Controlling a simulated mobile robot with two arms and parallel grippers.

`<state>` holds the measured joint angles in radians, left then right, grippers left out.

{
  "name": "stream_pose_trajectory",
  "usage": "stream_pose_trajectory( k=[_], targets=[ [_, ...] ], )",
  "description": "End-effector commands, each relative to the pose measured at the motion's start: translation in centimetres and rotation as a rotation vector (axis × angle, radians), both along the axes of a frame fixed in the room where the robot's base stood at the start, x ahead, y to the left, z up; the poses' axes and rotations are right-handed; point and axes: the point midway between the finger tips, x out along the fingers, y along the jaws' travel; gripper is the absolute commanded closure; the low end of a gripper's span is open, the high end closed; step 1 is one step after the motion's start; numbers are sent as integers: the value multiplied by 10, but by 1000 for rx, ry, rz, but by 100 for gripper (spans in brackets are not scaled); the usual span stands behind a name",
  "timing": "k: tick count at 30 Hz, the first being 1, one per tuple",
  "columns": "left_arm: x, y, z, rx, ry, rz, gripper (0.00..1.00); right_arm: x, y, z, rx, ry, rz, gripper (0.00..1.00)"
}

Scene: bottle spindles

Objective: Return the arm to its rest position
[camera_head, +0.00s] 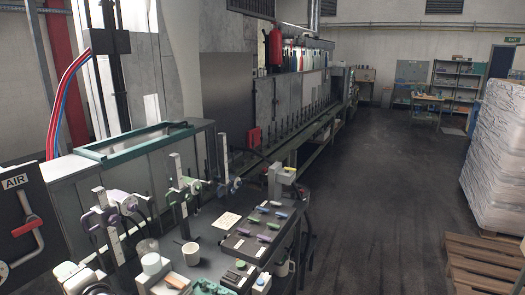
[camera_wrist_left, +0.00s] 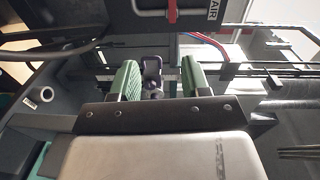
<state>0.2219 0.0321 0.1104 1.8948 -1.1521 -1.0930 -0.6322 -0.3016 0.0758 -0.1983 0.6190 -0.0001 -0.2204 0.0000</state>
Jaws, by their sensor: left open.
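My left gripper (camera_wrist_left: 160,64) shows clearly in the left wrist view. Its two green-padded fingers are apart, and no object is held between them. A dark purple clamp-like part (camera_wrist_left: 152,70) shows in the gap, seemingly beyond the fingers; I cannot tell how far. In the head view the gripper is hard to make out among the dark and pale parts at the bottom left. My right gripper is not in view.
A dark AIR panel (camera_head: 15,225) stands at the left. A wrapped stack (camera_head: 497,155) and pallet (camera_head: 480,262) stand right. The floor (camera_head: 395,200) between is clear.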

Motion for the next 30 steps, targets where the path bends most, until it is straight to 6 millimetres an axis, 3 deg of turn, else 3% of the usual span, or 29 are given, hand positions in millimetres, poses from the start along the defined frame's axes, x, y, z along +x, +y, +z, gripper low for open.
stream_pose_trajectory(
  k=[8,14,21,30],
  targets=[
    [-28,-19,-46,-212,-23,-54,53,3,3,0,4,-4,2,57],
    [-65,-48,-95,-472,-23,-96,53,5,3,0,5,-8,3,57],
    [-134,-105,-151,-872,44,-105,53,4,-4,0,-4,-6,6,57],
    [-212,-166,-178,-1237,173,-51,53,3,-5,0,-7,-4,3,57]
  ],
)
